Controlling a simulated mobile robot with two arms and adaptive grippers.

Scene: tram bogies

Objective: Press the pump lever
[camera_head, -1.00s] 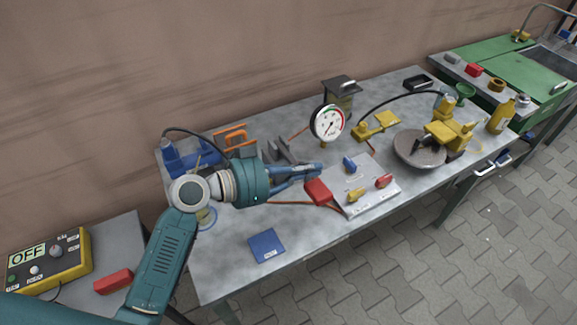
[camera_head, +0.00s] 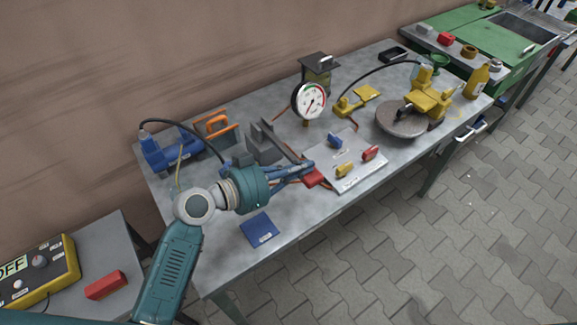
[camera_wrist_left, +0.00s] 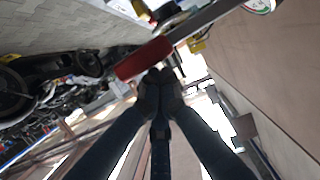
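The pump lever is a grey bar with a red grip (camera_head: 315,179), running from a grey block (camera_head: 262,143) on the table. In the left wrist view the red grip (camera_wrist_left: 145,58) lies across the picture just beyond my fingertips. My left gripper (camera_head: 311,165) is at the grip, its fingers over part of it. The wrist view shows the left fingertips (camera_wrist_left: 160,82) together, with nothing visible between them. Whether they touch the grip is not clear. My right gripper is not in view.
A white-faced gauge (camera_head: 309,100) stands behind the lever. A pale panel (camera_head: 350,178) with coloured knobs lies to its right. A blue plate (camera_head: 260,229) lies in front, and a blue device (camera_head: 168,150) with a black hose is at the left. The front left table is mostly clear.

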